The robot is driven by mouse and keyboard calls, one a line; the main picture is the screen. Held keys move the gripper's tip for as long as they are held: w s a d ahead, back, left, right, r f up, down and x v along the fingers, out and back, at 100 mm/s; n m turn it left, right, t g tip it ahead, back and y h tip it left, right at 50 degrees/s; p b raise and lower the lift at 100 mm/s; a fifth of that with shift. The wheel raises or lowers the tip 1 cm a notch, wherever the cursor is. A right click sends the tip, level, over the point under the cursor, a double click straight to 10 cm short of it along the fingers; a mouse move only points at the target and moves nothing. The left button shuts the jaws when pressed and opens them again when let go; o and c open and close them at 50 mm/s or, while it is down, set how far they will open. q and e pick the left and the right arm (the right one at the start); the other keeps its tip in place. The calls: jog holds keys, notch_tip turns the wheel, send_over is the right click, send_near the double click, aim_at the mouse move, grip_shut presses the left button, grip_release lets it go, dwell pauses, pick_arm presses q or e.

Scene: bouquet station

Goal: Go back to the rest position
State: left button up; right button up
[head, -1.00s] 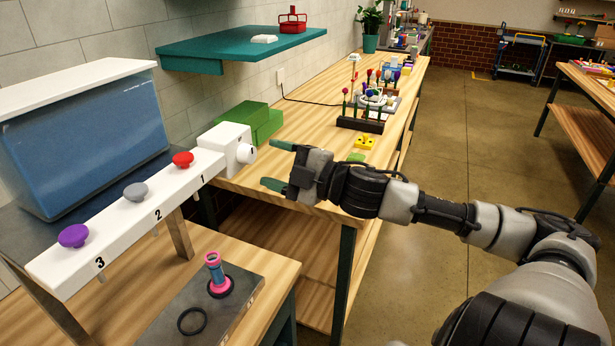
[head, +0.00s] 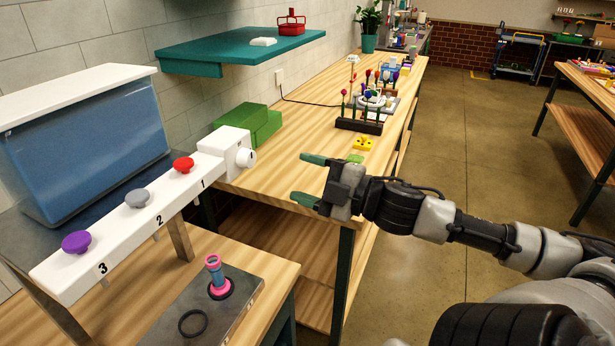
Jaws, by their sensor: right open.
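My right gripper (head: 308,179) is open and empty, its two green fingers pointing left over the front edge of the long wooden workbench (head: 310,130). It is apart from the white knob at the end of the numbered white bar (head: 150,222). My left gripper is not in view.
The bar carries purple, grey and red knobs below a blue tank (head: 85,145). A pink and blue vase-like piece (head: 216,275) stands on a dark plate in front. A green box (head: 247,123) and a flower rack (head: 360,125) are on the bench.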

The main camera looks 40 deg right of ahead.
jog(key=shift+d, duration=0.1)
dwell(0.3)
